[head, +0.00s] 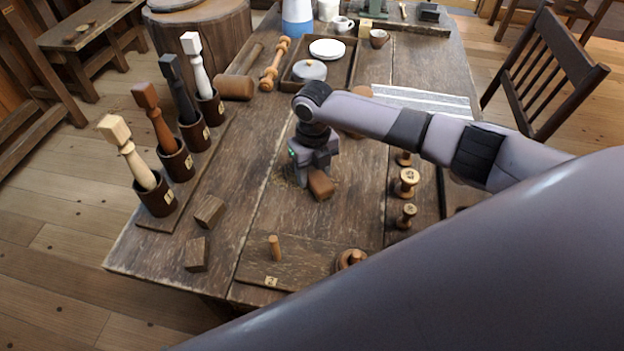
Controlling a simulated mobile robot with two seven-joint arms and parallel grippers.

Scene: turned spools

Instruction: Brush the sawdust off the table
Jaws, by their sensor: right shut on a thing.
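My right gripper (318,176) is over the middle of the wooden table (232,240), its arm reaching in from the right. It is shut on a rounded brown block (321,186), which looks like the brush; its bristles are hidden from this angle. The block is low, at or just above the table top; I cannot tell whether it touches. A faint pale patch of sawdust (284,178) lies on the boards just left of the gripper. My arm hides part of the table behind it. My left gripper is not in view.
Several cups with turned pieces (157,199) stand along the left edge. Two wood blocks (209,211) lie near them. A pegged board (262,270) is at the front, several spools (406,183) at right. A mallet (236,86) and tray (345,76) lie behind.

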